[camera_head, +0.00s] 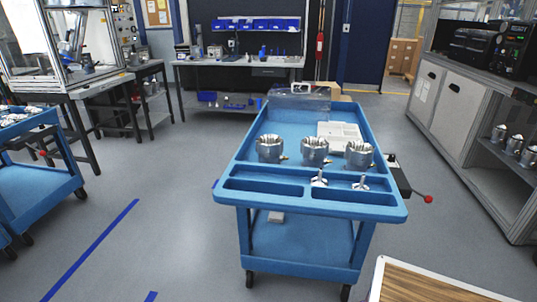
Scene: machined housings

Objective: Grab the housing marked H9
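Three silvery machined housings stand upright in a row on the top of the blue cart (310,207): a left one (269,149), a middle one (314,151) and a right one (358,155). Each has a small brass-coloured fitting low on its right side. The markings on them are too small to read, so I cannot tell which is H9. My gripper is not in view.
Two small shiny parts (319,178) (361,183) stand at the cart's front trays. White papers (341,134) lie behind the housings. A red-knobbed lever (428,199) sticks out right. A wood-topped surface (430,285) is at bottom right. Floor left of the cart is clear.

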